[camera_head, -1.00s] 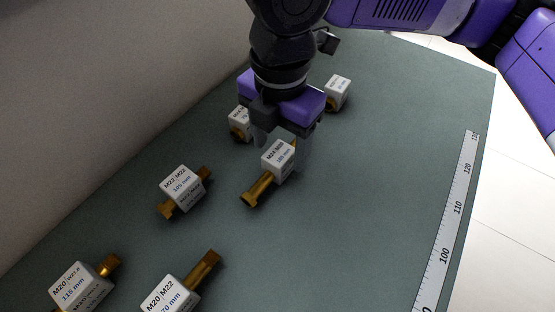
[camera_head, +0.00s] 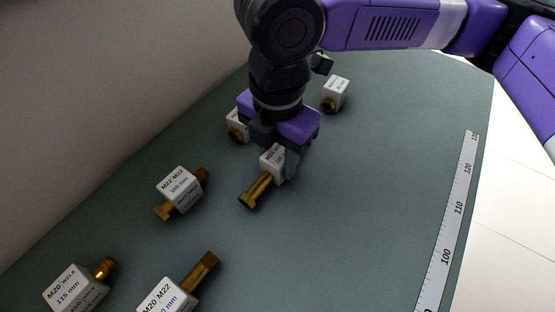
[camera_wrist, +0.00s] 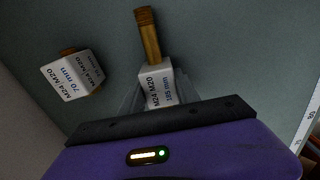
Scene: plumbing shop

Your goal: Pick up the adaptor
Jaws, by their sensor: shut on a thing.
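A brass adaptor with a white label block (camera_head: 270,165) lies under my gripper (camera_head: 279,160) in the head view. Its brass end (camera_head: 255,191) points toward the lower left. My gripper is shut on the white block, which its fingers partly hide. In the wrist view the same block (camera_wrist: 157,88) reads M24 M20 and 185 mm, and sits between the fingers of my gripper (camera_wrist: 150,92). Its threaded brass tube (camera_wrist: 149,36) points away from the gripper. I cannot tell whether the adaptor is clear of the table.
Other labelled adaptors lie around: one 105 mm (camera_head: 181,189) at left, two at the front (camera_head: 75,289) (camera_head: 166,298), one close behind the gripper (camera_head: 236,124) and one farther back (camera_head: 335,92). A ruler strip (camera_head: 451,220) runs along the right edge. The table (camera_head: 350,215) between is clear.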

